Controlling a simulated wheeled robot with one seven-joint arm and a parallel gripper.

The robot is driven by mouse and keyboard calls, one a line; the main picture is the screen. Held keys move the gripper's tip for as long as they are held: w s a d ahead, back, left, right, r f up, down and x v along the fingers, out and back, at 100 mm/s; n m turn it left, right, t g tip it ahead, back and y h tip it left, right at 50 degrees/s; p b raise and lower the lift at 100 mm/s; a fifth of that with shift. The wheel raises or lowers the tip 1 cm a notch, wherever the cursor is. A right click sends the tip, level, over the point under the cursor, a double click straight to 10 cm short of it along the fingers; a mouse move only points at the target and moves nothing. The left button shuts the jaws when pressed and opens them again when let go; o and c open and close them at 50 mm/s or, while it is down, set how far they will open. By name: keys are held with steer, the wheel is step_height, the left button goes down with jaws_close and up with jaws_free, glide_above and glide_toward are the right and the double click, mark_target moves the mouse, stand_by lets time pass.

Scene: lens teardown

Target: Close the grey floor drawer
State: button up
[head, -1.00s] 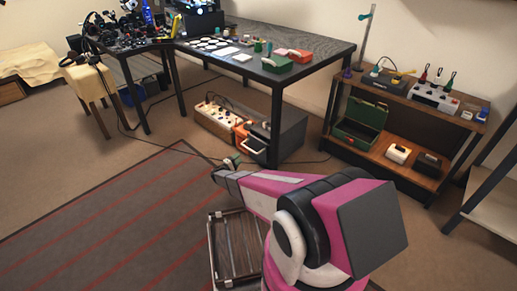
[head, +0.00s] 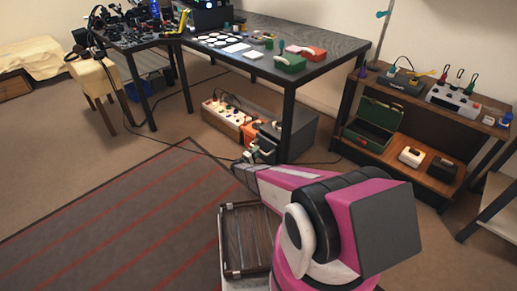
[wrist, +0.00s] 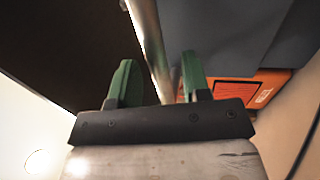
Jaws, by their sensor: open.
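The grey floor drawer unit (head: 298,132) stands on the floor under the black table. Its front faces my arm, and my gripper (head: 246,160) is right at that front, covering part of it. How far the drawer stands out is hard to tell. In the wrist view my gripper (wrist: 158,85) has two green fingers, apart, with nothing clearly held between them. A pale long edge (wrist: 150,45) runs down from the top into the gap between the fingers. Grey surfaces of the unit (wrist: 225,35) fill the upper right. Whether the fingers touch the edge cannot be told.
An orange box (wrist: 265,88) sits close beside the unit. A power strip-like box (head: 225,118) stands left of it. The black table's leg (head: 288,115) rises close by, and cables lie on the floor. A wooden shelf (head: 440,175) stands right. The striped rug (head: 120,225) is clear.

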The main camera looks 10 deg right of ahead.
mark_target(266, 144)
steer(key=shift+w+d+r, duration=0.15)
steer(key=shift+w+d, duration=0.2)
steer(key=shift+d, duration=0.15)
jaws_close()
steer(key=shift+f+x, duration=0.2)
steer(key=shift+x, duration=0.9)
steer(key=shift+f+x, duration=0.25)
steer(key=shift+x, duration=0.9)
jaws_free()
steer(key=shift+d, duration=0.15)
